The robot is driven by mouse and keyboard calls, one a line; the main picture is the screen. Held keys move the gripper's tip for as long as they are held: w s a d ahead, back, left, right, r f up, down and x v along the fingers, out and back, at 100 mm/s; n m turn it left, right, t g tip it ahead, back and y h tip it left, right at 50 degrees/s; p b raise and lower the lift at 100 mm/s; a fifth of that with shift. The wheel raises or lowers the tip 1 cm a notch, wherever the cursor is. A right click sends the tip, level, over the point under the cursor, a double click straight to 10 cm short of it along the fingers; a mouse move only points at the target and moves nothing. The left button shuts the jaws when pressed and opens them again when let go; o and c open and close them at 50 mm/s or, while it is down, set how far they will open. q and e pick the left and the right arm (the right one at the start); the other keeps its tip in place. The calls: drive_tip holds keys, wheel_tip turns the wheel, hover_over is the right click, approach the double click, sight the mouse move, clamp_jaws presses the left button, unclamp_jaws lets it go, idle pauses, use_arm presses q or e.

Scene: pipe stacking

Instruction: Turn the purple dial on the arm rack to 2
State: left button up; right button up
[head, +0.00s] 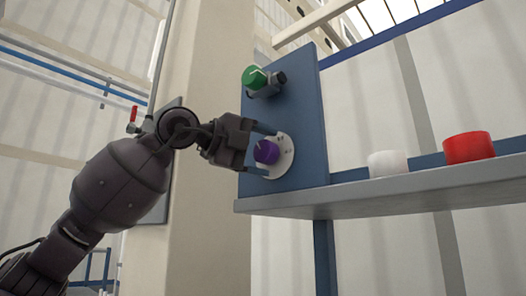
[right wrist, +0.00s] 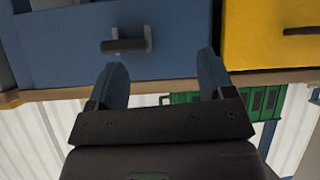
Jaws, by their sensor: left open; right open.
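The purple dial (head: 266,152) sits on a round white scale plate (head: 285,158) on the blue panel of the rack (head: 308,120). My left gripper (head: 262,150) is open, with one finger above the dial and the other below it. Whether the fingers touch the dial cannot be told. The scale marks are too small to read surely. My right gripper (right wrist: 163,82) shows in the right wrist view, open and empty, its blue fingers apart below a blue drawer front (right wrist: 180,30).
A green knob (head: 254,77) is above the dial on the same panel. A grey shelf (head: 380,193) extends right, bearing a white cylinder (head: 388,164) and a red cylinder (head: 468,147). In the right wrist view, a yellow drawer (right wrist: 270,35) and a dark handle (right wrist: 124,45) are close by.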

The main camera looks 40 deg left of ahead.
use_arm(q)
drive_tip(key=b+v, duration=0.1)
drive_tip(key=v, duration=0.9)
drive_tip(key=shift+s+a, duration=0.15)
drive_tip(key=shift+s, duration=0.1)
use_arm(e)
drive_tip(key=shift+w+a+f, duration=0.2)
drive_tip(key=shift+w+f, duration=0.05)
drive_tip(key=shift+w, duration=0.15)
drive_tip(key=shift+s+f, duration=0.1)
